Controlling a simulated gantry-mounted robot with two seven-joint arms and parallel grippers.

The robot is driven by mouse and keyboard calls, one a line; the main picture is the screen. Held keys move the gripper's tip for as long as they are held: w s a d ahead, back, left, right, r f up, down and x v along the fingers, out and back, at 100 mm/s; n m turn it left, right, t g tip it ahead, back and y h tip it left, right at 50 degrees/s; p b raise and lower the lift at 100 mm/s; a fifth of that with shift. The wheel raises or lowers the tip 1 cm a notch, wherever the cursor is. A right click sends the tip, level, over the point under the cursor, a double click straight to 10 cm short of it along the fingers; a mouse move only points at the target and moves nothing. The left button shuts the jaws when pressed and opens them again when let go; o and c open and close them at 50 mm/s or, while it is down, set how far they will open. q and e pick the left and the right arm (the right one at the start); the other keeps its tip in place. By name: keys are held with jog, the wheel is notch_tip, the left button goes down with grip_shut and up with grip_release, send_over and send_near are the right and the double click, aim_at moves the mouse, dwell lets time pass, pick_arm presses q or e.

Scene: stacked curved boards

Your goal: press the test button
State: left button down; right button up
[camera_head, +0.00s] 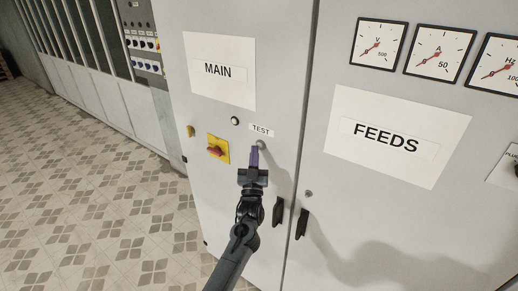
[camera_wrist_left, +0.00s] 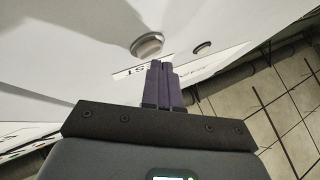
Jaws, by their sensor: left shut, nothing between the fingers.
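The test button (camera_head: 261,144) is a small round grey knob on the grey cabinet door, just below the white TEST label (camera_head: 261,130). My left gripper (camera_head: 254,151) is shut and empty, with its purple fingers pointing at the door right by the button and partly overlapping it in the head view. In the left wrist view the button (camera_wrist_left: 147,45) shows as a round ringed knob beside the tips of the shut fingers (camera_wrist_left: 160,65), which partly cover the TEST label (camera_wrist_left: 133,73). I cannot tell whether the tips touch anything. My right gripper is not in view.
A small round fitting (camera_head: 235,121) sits left of the label, above a yellow and red rotary switch (camera_head: 218,149). Black door handles (camera_head: 278,212) are below right. The FEEDS door (camera_head: 400,220) with dials is to the right. Tiled floor (camera_head: 90,190) is open at left.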

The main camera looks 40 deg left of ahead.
pick_arm(q)
jog(key=shift+w+b, duration=0.5)
jog(key=shift+b, duration=0.05)
dwell(0.7)
dwell(0.4)
jog(key=shift+s+p, duration=0.85)
jog(key=shift+s, duration=0.05)
jog(key=s+p, duration=0.4)
jog(key=s, duration=0.1)
dwell(0.9)
